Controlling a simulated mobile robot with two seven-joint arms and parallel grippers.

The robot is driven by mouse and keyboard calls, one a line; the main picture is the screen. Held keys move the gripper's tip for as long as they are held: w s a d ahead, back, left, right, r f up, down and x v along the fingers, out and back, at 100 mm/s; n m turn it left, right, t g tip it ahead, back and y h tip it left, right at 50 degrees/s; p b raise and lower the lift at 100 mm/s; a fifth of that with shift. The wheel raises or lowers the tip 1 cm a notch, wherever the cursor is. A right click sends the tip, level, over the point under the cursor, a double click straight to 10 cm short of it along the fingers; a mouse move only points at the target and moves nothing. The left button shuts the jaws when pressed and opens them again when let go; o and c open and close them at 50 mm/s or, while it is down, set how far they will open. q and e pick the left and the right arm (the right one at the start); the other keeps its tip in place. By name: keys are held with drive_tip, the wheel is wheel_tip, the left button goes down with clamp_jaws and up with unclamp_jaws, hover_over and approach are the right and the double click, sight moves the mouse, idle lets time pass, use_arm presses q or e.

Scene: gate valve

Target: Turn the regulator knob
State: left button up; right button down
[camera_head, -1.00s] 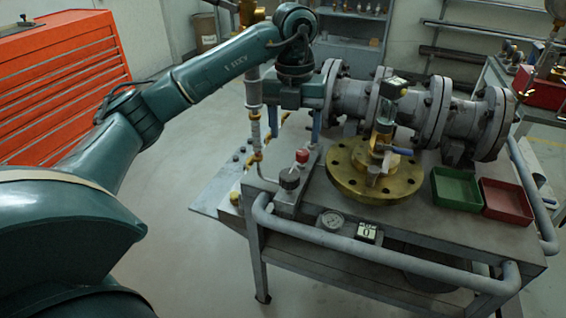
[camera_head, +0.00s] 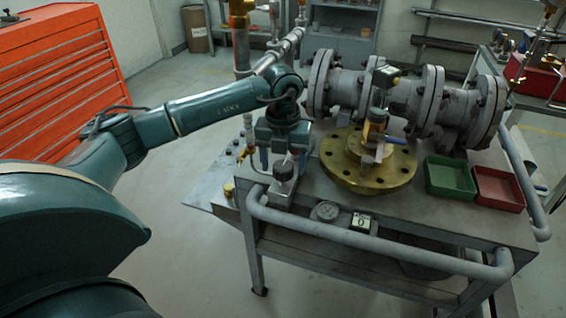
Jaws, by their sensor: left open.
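A dark round knob (camera_head: 284,171) stands on a grey block (camera_head: 287,196) at the cart's near left corner. My left gripper (camera_head: 284,158) points down over this block, its two bluish fingers apart, one on each side of and just behind the dark knob as seen here. I cannot tell whether a finger touches anything. The red-topped knob behind the dark one is now hidden by the gripper. A round gauge (camera_head: 327,211) and a small display reading 0 (camera_head: 362,222) sit at the cart's front edge. My right gripper is not in view.
A brass flange (camera_head: 350,178) with a valve body (camera_head: 375,125) stands right of the gripper. A large grey flanged pipe (camera_head: 345,90) lies behind. A green tray (camera_head: 450,178) and a red tray (camera_head: 497,188) sit at the right. A grey rail (camera_head: 380,240) runs along the front.

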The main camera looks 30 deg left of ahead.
use_arm(q)
drive_tip(key=shift+f, duration=0.2)
drive_tip(key=shift+c, duration=0.3)
drive_tip(key=c, duration=0.9)
drive_tip(key=shift+c, duration=0.2)
drive_tip(key=shift+m, duration=0.3)
